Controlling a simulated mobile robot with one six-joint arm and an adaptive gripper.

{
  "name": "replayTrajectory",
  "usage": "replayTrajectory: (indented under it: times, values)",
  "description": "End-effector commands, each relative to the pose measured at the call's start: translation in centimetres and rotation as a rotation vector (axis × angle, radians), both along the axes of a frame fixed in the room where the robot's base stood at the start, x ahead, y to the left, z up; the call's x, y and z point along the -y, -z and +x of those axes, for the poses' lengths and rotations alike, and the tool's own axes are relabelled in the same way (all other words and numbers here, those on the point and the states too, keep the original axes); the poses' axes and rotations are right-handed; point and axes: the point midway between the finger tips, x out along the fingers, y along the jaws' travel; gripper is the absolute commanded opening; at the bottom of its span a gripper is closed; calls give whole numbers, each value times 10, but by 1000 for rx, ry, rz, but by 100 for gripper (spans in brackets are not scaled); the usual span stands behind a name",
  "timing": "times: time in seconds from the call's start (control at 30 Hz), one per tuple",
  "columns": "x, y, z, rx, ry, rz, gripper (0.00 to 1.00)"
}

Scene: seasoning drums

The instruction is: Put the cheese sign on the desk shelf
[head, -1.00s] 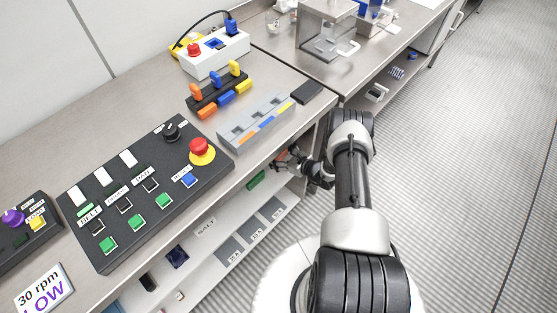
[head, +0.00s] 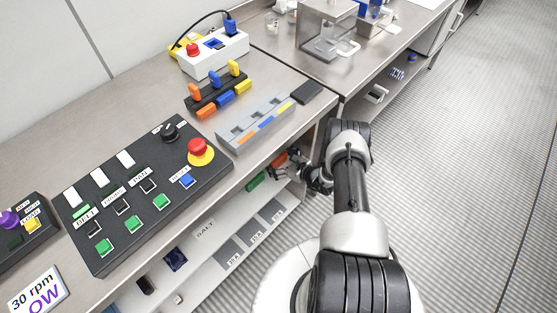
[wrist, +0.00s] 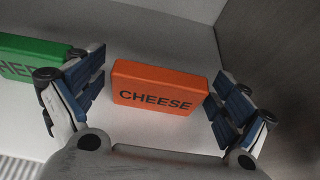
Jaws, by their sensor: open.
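The orange cheese sign (wrist: 160,89), a block with dark CHEESE lettering, lies on a pale surface in the wrist view. In the head view the orange sign (head: 279,161) shows partly under the desk edge, beside my gripper. My gripper (wrist: 150,101) is open, with one finger on each side of the sign; the right finger is close to its right end. I cannot tell whether they touch. The gripper (head: 292,166) also shows in the head view, under the desk edge. The shelf under the desk (head: 195,275) is a light board with grey label plates and SALT lettering.
A green sign (wrist: 32,58) lies left of the cheese sign, behind the left finger. A dark wall (wrist: 265,55) rises on the right. The desk top (head: 150,105) above carries a button panel (head: 145,190) and a grey slotted rack (head: 257,122).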

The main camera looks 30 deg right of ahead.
Motion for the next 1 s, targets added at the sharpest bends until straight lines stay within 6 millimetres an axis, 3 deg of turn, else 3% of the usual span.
replayTrajectory:
  times: [0.37,0.8,1.0]
  values:
    - [3,-7,-5,0,2,0,94]
    - [31,-42,-81,0,5,1,94]
    - [37,-49,-101,1,1,1,94]
